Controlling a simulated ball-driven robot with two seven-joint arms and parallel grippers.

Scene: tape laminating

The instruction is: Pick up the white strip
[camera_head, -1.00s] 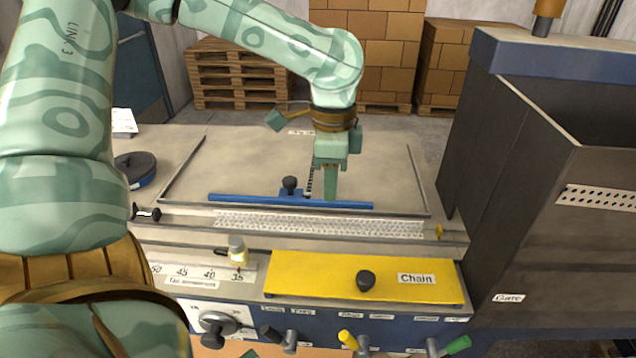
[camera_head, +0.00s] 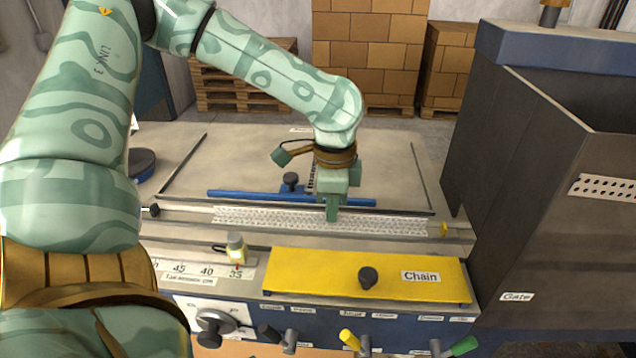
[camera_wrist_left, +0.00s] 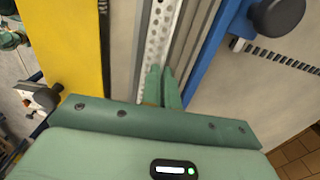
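The white strip (camera_head: 270,218) is long and perforated. It lies flat along the front of the machine's tabletop, just in front of the blue bar. My left gripper (camera_head: 332,216) points down at the strip, right of its middle, and hides a small part of it. In the left wrist view the two fingers (camera_wrist_left: 162,86) are close together beside the strip (camera_wrist_left: 163,35), with their tips overlapping its edge. I see no strip clearly held between them. Whether the tips touch it cannot be told. My right gripper does not show in the head view.
A blue bar (camera_head: 240,195) with a black knob (camera_head: 291,182) runs behind the strip. A yellow cover (camera_head: 320,277) marked Chain lies in front, with several levers below it. A tall dark housing (camera_head: 540,190) stands at the right. The tabletop behind the bar is largely clear.

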